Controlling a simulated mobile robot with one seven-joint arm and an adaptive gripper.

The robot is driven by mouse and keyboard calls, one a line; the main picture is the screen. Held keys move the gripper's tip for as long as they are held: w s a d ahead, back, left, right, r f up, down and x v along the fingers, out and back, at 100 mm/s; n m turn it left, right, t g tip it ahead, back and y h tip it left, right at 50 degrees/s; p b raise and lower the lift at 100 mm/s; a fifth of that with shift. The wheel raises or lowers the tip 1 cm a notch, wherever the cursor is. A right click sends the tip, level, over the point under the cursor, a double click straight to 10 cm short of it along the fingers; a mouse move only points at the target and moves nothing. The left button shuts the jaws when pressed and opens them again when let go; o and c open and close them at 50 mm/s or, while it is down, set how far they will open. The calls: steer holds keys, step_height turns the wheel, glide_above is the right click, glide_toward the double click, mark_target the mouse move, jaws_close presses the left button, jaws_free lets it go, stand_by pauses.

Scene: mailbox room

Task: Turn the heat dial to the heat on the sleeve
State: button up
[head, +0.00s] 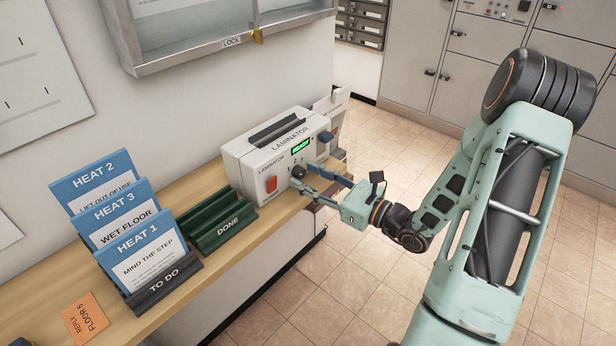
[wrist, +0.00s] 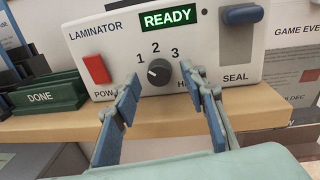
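The round dark heat dial (wrist: 159,72) is on the front of the white laminator (head: 262,158). Numbers 1, 2 and 3 arc above it. Its short white mark sits on the dial's left side, nearest the 1; its exact setting is hard to tell. My gripper (wrist: 161,82) is open, its fingers either side of the dial; contact is not clear. In the head view my gripper (head: 313,180) is at the laminator's front. Three sleeves stand in the TO DO rack (head: 168,283): HEAT 1 (head: 145,255) in front, HEAT 3 (head: 118,213) behind it, HEAT 2 (head: 93,180) at the back.
The laminator's green display (wrist: 167,18) reads READY. A red power switch (wrist: 95,69) is left of the dial, and a blue-grey SEAL lever (wrist: 242,14) is to the right. The green DONE rack (head: 222,222) looks empty. An orange card (head: 86,318) lies on the wooden shelf (head: 190,297).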

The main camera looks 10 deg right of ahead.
steer(key=shift+w+a, duration=0.2)
jaws_close()
stand_by(0.3)
steer(key=shift+m+p, duration=0.3)
steer(key=shift+m, duration=0.1)
steer(key=m+p, duration=0.3)
steer(key=m, duration=0.1)
steer(key=shift+r+m+p, duration=0.15)
steer(key=shift+m+p, duration=0.15)
steer(key=shift+s+a+f+m+t+p, duration=0.1)
steer(key=shift+m+t+p, duration=0.1)
steer(key=shift+m+p, duration=0.75)
steer(key=shift+f+m+t+p, duration=0.15)
steer(key=shift+m+p, duration=0.35)
steer(key=shift+m, duration=0.85)
